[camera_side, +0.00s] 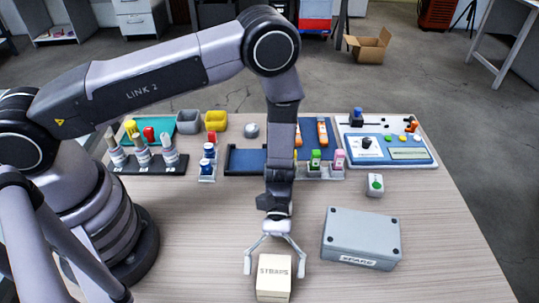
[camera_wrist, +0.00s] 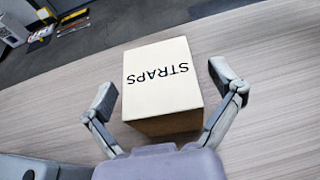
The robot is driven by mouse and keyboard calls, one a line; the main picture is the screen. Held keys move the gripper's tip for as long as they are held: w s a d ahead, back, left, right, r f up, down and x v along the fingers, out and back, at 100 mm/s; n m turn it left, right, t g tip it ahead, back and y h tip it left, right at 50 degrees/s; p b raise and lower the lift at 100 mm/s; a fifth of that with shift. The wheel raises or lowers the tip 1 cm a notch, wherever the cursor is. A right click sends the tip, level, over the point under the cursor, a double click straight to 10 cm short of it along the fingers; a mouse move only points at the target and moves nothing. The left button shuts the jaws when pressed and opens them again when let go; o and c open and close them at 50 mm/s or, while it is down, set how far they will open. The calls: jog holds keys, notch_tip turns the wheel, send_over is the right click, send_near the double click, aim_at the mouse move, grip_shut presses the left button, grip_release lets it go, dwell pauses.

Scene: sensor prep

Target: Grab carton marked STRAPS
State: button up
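The carton marked STRAPS (camera_side: 273,277) is a small cream box near the front edge of the table in the side view. In the wrist view the carton (camera_wrist: 160,80) shows its label upside down, on its top face. My gripper (camera_side: 275,262) is open, with its fingers spread wide at the carton's near-arm end. In the wrist view my gripper (camera_wrist: 163,82) has one finger on each side of the carton.
A grey box marked SPARE (camera_side: 361,238) stands right of my gripper. A white cube with a green mark (camera_side: 375,185) sits behind it. Bottle racks, a blue tray (camera_side: 245,161) and a control panel (camera_side: 388,146) line the back. The table left of the carton is clear.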

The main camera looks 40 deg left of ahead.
jog(key=c, duration=1.1)
jog(key=shift+o, duration=0.2)
